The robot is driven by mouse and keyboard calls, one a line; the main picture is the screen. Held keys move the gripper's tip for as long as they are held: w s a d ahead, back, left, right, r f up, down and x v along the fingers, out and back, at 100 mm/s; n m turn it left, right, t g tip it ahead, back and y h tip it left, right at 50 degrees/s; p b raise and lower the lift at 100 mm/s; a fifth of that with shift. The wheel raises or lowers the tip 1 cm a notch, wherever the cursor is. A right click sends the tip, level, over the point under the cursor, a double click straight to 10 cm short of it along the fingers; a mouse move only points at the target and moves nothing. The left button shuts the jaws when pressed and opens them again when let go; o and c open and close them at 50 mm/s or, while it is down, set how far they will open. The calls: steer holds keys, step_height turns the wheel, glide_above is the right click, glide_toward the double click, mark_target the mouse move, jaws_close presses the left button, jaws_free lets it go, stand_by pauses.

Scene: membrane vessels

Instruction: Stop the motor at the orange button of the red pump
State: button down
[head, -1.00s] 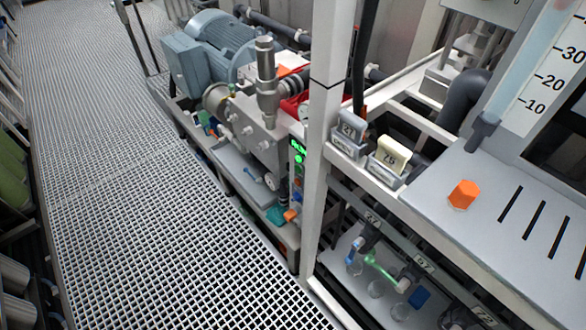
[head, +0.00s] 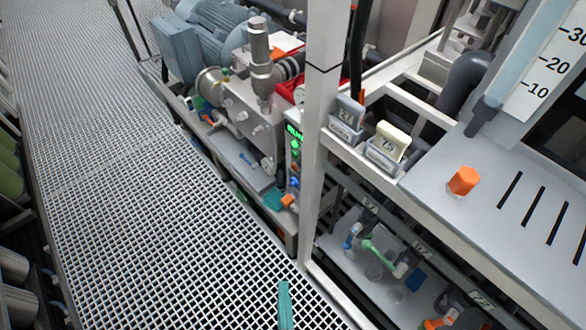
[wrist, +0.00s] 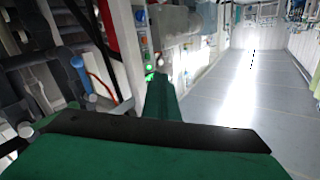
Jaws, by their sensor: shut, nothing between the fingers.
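A pump with a large blue-grey motor (head: 208,38) stands at the upper middle of the head view, with red parts (head: 288,92) behind its grey metal body. A narrow control panel (head: 294,165) beside the white post has a lit green RUN display (head: 294,132) and small coloured buttons. A small orange part (head: 288,200) shows low by the panel; I cannot tell if it is the button. My green gripper (head: 284,290) is shut and empty, low in front of the panel and apart from it. In the wrist view its fingers (wrist: 160,85) point toward the lit panel (wrist: 145,48).
A white post (head: 322,120) stands right of the panel. Right of it is a frame with tags and a grey plate with an orange cap (head: 463,181). Green and blue valves (head: 378,250) sit below. The grated walkway (head: 130,200) at left is clear.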

mark_target(294, 168)
steer(key=w+a+f+m+h, duration=0.1)
steer(key=w+m, duration=0.3)
steer(key=w, duration=0.7)
steer(key=w+a+f+m+t+h, duration=0.1)
steer(key=w+f+m+h, duration=0.1)
steer(key=w, duration=1)
steer(key=w+a+f+m+h, duration=0.1)
steer(key=w+a+m+h, duration=0.1)
steer(key=w+m, duration=0.4)
steer(key=w+h, duration=0.1)
steer(key=w, duration=0.4)
steer(key=shift+w+f+m, duration=0.25)
steer(key=shift+w+m, duration=0.05)
steer(key=shift+w, duration=0.05)
steer(key=shift+w+d, duration=0.1)
steer(key=shift+d, duration=0.05)
steer(key=w+d, duration=0.5)
steer(key=d, duration=0.2)
steer(key=shift+w+d, duration=0.1)
steer(key=shift+w+d, duration=0.1)
steer(key=shift+d, duration=0.1)
